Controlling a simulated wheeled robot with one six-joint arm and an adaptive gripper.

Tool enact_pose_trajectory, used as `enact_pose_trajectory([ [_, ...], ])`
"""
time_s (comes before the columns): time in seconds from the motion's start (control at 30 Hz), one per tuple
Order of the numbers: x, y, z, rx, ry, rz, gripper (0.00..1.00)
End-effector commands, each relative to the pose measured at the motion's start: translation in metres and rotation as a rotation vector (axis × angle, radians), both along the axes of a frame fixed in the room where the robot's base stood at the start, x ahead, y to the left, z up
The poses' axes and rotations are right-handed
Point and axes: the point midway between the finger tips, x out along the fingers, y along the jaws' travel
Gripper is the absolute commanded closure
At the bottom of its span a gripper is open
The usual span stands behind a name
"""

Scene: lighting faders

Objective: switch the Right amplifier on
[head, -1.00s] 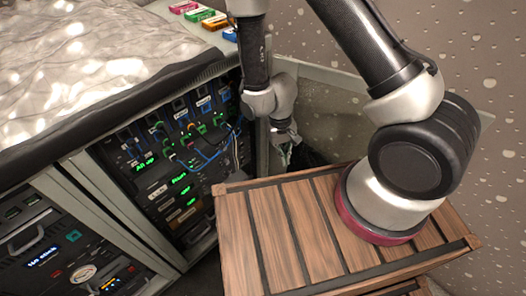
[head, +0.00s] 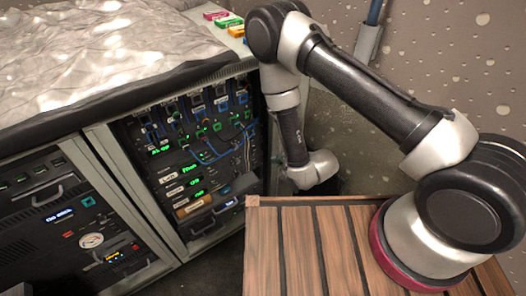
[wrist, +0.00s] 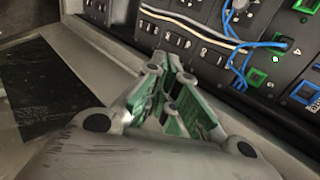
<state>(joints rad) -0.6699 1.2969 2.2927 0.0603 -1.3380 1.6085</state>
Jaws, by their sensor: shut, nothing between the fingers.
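The rack panel (head: 190,140) with patch cables and lit green displays stands left of my arm in the head view. No label on it is clear enough to read as the Right amplifier. In the wrist view my gripper (wrist: 174,72) is shut and empty, its green fingertips together in front of the dark panel. I cannot tell whether the tips touch the panel. In the head view the fingers are hidden behind my wrist.
Blue cables (wrist: 258,48) and green-rimmed sockets (wrist: 257,78) lie right of the fingers. A second rack unit (head: 75,215) with a round gauge stands at the left. A grey crumpled cover (head: 95,45) lies on top. A textured wall (head: 455,70) stands behind my arm.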

Motion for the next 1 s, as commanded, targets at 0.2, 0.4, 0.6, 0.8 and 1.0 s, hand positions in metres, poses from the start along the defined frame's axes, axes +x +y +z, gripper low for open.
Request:
enact_pose_trajectory([
  [0.2,0.0,0.0,-0.001,-0.002,0.0,0.001,1.0],
  [0.4,0.012,0.008,-0.012,-0.002,0.0,0.002,1.0],
  [0.6,0.039,0.026,-0.038,-0.002,-0.002,0.001,1.0],
  [0.8,0.065,0.044,-0.064,-0.002,-0.002,0.001,1.0],
  [1.0,0.089,0.06,-0.06,-0.003,-0.001,0.001,1.0],
])
